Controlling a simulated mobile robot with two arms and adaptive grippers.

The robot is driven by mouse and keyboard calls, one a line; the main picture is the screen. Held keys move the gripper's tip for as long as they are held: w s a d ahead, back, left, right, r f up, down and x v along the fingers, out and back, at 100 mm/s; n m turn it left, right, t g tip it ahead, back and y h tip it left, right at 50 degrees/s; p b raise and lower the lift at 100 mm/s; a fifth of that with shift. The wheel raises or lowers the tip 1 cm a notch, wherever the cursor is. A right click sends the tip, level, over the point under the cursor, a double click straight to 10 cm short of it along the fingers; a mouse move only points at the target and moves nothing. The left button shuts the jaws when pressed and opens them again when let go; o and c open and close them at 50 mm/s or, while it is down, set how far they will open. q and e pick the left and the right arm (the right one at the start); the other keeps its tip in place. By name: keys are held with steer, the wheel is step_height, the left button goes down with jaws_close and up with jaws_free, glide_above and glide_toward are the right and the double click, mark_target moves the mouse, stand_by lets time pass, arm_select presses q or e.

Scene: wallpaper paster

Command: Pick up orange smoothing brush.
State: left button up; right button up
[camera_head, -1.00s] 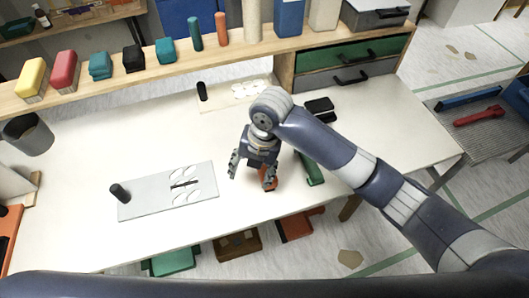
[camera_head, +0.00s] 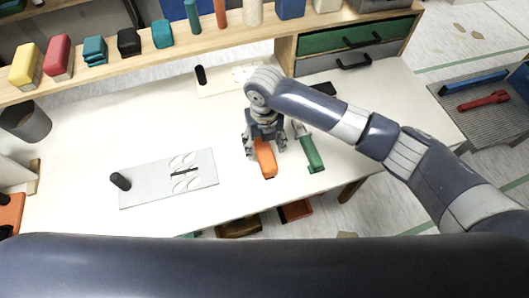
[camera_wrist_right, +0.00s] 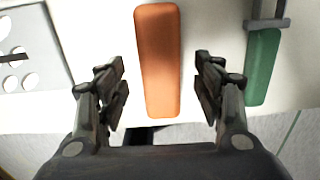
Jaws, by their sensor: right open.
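The orange smoothing brush (camera_head: 265,158) lies on the white table below my right gripper (camera_head: 264,146). In the right wrist view the orange brush (camera_wrist_right: 159,62) runs lengthwise between the two fingers of my right gripper (camera_wrist_right: 163,85). The gripper is open, with a gap between the brush and each finger. In the head view the gripper hides the far end of the brush. My left gripper is not in view.
A green-handled tool (camera_head: 311,153) lies close to the right of the gripper; it also shows in the right wrist view (camera_wrist_right: 262,65). A grey plate with a black knob (camera_head: 150,190) lies to the left. A shelf (camera_head: 110,68) with colored blocks runs along the back.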

mark_target(265, 149)
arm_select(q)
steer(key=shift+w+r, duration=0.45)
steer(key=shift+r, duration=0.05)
arm_select(e)
steer(key=shift+f, duration=1.65)
steer(key=shift+c, duration=0.3)
steer(key=c, duration=1.3)
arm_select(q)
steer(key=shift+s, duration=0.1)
arm_select(e)
steer(key=shift+r, duration=0.1)
steer(key=shift+r, duration=0.55)
step_height(265, 149, up, 2)
steer(key=shift+r+b, duration=0.2)
steer(key=shift+b, duration=0.3)
arm_select(q)
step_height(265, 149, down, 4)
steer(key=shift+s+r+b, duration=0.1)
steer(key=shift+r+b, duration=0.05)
steer(key=shift+b, duration=1)
arm_select(e)
steer(key=s+a, duration=0.1)
steer(key=s, duration=0.4)
steer(key=s+a+r, duration=0.1)
steer(key=s, duration=0.4)
steer(key=s+a, duration=0.1)
steer(key=s, duration=0.4)
steer(key=shift+s+a+r, duration=0.1)
steer(key=shift+s+r, duration=0.1)
steer(key=shift+s, duration=0.2)
